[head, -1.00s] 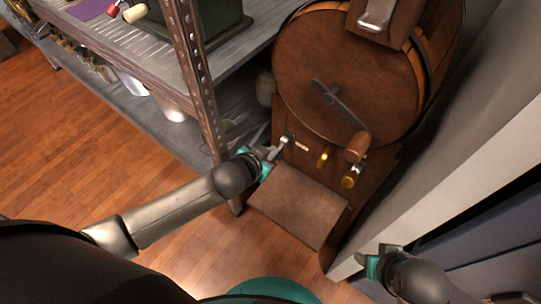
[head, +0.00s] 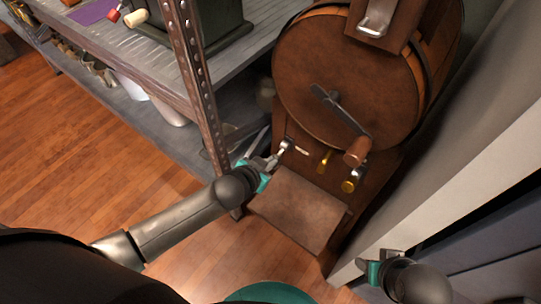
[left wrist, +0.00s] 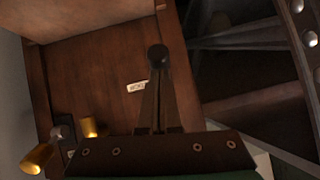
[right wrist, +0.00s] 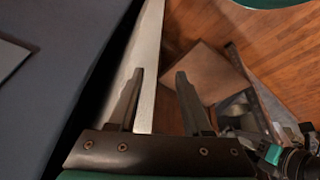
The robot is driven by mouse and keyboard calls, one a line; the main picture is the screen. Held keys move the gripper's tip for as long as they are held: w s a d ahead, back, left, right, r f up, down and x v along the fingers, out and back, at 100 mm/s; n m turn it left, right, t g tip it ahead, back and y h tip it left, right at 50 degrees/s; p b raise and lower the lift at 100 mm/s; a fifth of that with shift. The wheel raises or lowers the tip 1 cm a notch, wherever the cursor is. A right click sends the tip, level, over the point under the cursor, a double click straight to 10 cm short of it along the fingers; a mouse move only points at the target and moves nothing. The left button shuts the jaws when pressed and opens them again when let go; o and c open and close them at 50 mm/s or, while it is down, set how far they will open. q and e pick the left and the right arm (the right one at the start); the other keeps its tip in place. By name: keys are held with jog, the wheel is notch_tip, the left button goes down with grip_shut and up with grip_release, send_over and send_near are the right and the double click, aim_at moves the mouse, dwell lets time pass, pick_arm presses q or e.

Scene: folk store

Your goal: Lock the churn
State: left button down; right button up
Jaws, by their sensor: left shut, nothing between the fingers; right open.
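The churn (head: 345,85) is a round wooden drum on a wooden stand, with a dark crank and a wooden handle (head: 357,151) on its face. On the stand's front are two brass knobs (head: 348,186), a small pale label (left wrist: 137,86) and a dark round knob (left wrist: 157,56) at the left. My left gripper (head: 277,158) is shut and empty, its tips at that dark knob; I cannot tell whether they touch it. My right gripper (right wrist: 158,72) is open and empty, low and right of the churn.
A wooden shelf-like board (head: 297,209) juts out below the knobs. A metal shelf rack (head: 196,75) stands close on the left, its post beside my left arm. A pale wall edge (head: 440,165) and dark panels close off the right. The wooden floor at left is clear.

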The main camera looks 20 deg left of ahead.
pick_arm(q)
jog(key=shift+s+f, duration=0.2)
jog(key=shift+f, duration=0.7)
pick_arm(e)
jog(key=shift+s+f, duration=0.1)
jog(key=shift+f, duration=0.45)
pick_arm(q)
jog(key=shift+a, duration=0.1)
